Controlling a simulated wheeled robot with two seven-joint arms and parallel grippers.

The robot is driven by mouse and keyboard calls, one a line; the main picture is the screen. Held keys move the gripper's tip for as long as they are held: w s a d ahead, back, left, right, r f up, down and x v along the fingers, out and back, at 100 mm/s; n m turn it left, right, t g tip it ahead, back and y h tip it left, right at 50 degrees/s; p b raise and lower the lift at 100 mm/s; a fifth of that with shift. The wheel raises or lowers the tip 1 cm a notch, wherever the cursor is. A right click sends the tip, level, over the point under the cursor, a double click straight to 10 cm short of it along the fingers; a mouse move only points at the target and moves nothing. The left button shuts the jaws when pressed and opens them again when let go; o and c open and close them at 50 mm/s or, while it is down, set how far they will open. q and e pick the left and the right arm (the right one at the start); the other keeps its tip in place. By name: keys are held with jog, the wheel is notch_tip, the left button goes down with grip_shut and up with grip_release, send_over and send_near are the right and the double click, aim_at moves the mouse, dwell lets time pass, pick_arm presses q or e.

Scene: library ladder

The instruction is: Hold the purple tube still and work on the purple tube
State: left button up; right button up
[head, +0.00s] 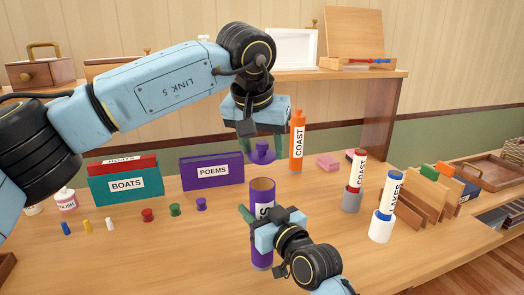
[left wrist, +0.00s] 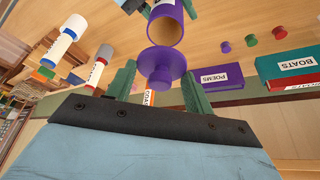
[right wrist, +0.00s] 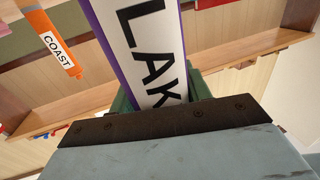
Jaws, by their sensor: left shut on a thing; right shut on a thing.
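The purple tube (head: 262,188) is upright with an open top and a white label; the right wrist view shows the letters LAK on the tube (right wrist: 140,40). My right gripper (head: 276,218) is shut around the tube's middle and hides part of it. I cannot tell whether its base touches the table. My left gripper (head: 262,143) points down and is shut on a purple cap (head: 262,155), just above the tube's open mouth and apart from it. The cap (left wrist: 160,68) and the tube's hollow mouth (left wrist: 165,30) also show in the left wrist view.
An orange COAST tube (head: 297,143) stands behind, to the right. Red-capped (head: 357,172) and blue-capped (head: 388,196) tubes stand in holders at right. Teal BOATS (head: 125,185) and purple POEMS (head: 211,171) boxes stand at left, with several small coloured caps before them. The front table is clear.

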jog(key=o, duration=1.4)
jog(key=shift+o, duration=0.2)
